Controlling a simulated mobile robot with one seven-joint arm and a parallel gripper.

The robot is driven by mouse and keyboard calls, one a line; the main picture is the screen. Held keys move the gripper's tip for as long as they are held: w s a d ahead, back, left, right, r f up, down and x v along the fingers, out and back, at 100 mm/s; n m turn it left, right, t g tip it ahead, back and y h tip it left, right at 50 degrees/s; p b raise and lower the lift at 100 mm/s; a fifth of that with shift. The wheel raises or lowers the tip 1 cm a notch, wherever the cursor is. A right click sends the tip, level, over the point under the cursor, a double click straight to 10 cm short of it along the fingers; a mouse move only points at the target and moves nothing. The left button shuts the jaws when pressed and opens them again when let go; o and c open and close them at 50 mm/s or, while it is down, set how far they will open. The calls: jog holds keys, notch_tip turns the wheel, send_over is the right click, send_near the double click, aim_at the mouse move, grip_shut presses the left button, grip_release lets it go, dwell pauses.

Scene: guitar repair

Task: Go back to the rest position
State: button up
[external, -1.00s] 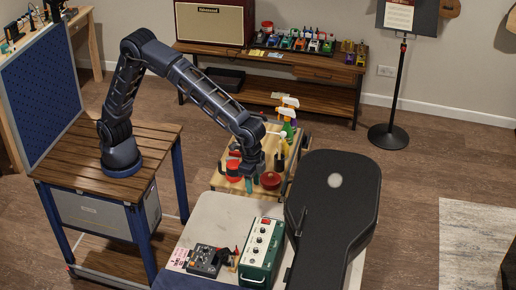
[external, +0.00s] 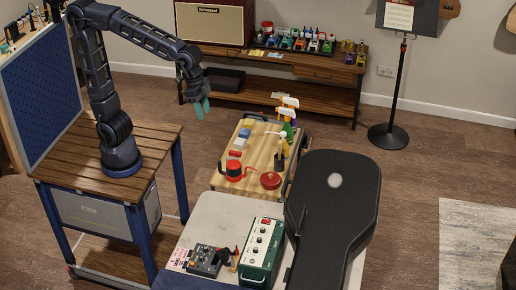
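My gripper (external: 201,106) hangs in the air at the end of my raised arm, left of and above the wooden cart top, pointing down. Its teal fingertips show, with a narrow gap that seems to lie between them. I see nothing held in it. My arm stands on the slatted wooden bench (external: 150,146) at the left, bent high and reaching to the right. The fingers are small in this view, so how far apart they are is hard to tell.
The wooden cart (external: 250,150) holds a red pot (external: 236,170), a red round lid (external: 271,180) and spray bottles (external: 288,118). A black guitar case (external: 335,205) and a green box (external: 262,250) lie on the light table in front. A blue pegboard (external: 45,95) stands left of my arm.

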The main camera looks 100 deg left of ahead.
jog(key=s+a+f+t, duration=0.1)
jog(key=s+a+f, duration=0.1)
jog(key=s, duration=0.8)
jog(key=s+a+f+n+t+y, duration=0.1)
jog(key=s+a, duration=0.4)
jog(key=s, duration=0.6)
jog(key=shift+s+f, duration=0.3)
jog(key=shift+f, duration=0.15)
jog(key=shift+c, duration=0.2)
